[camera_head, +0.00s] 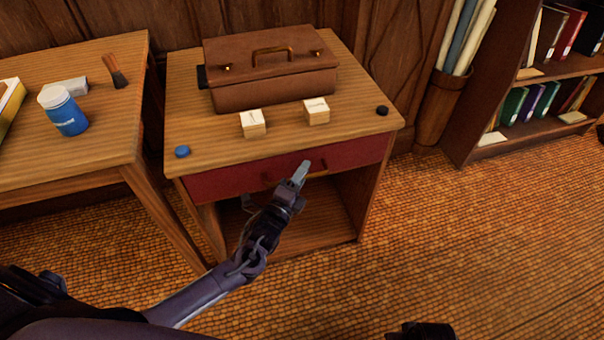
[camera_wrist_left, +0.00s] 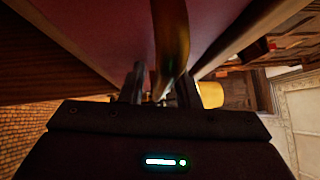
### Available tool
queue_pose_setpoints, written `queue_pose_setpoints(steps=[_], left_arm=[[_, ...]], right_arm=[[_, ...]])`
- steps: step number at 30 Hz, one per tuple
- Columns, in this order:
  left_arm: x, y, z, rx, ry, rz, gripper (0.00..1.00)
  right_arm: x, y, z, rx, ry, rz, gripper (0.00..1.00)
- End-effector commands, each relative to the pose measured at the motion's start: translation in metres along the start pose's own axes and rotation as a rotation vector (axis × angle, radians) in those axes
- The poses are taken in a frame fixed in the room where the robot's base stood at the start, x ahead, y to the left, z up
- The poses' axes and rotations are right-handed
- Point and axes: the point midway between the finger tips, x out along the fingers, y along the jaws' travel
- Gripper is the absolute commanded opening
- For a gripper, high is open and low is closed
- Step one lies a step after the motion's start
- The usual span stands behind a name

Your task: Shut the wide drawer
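The wide drawer has a dark red front (camera_head: 232,180) and sits under the top of a wooden stand. Its front looks nearly flush with the stand; a small gap is hard to judge. Its brass handle (camera_head: 318,174) is partly hidden by my left gripper (camera_head: 304,168), which is at the drawer front. In the left wrist view the handle (camera_wrist_left: 171,40) runs in between the two separated fingers (camera_wrist_left: 160,88), with the red front (camera_wrist_left: 95,35) close by. A dark part at the bottom edge of the head view may be my right gripper (camera_head: 420,332).
On the stand are a brown case (camera_head: 270,80), two pale blocks (camera_head: 253,124) (camera_head: 316,111), a blue disc (camera_head: 182,152) and a black disc (camera_head: 381,110). A table (camera_head: 100,160) stands at left, a bookshelf (camera_head: 500,140) at right. The floor at right is clear.

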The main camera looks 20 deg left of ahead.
Motion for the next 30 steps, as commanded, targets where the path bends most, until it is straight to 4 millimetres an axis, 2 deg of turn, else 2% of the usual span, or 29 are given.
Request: queue_pose_setpoints(steps=[6, 18, 22, 30], left_arm=[[-0.008, 0.003, 0.0, 0.001, 0.0, 0.008, 0.33], [-0.07, 0.0, 0.0, 0.0, 0.001, 0.003, 0.33], [-0.078, -0.001, 0.0, 0.001, 0.0, -0.001, 0.33], [-0.079, -0.001, 0.0, 0.001, 0.0, -0.001, 0.33]], right_arm=[[0.0, 0.0, 0.0, 0.0, 0.002, -0.001, 0.0], [0.021, 0.003, 0.003, 0.007, 0.008, 0.004, 0.0], [0.024, 0.004, 0.003, 0.008, 0.012, 0.004, 0.0], [0.026, 0.004, 0.006, 0.01, 0.005, 0.004, 0.0]])
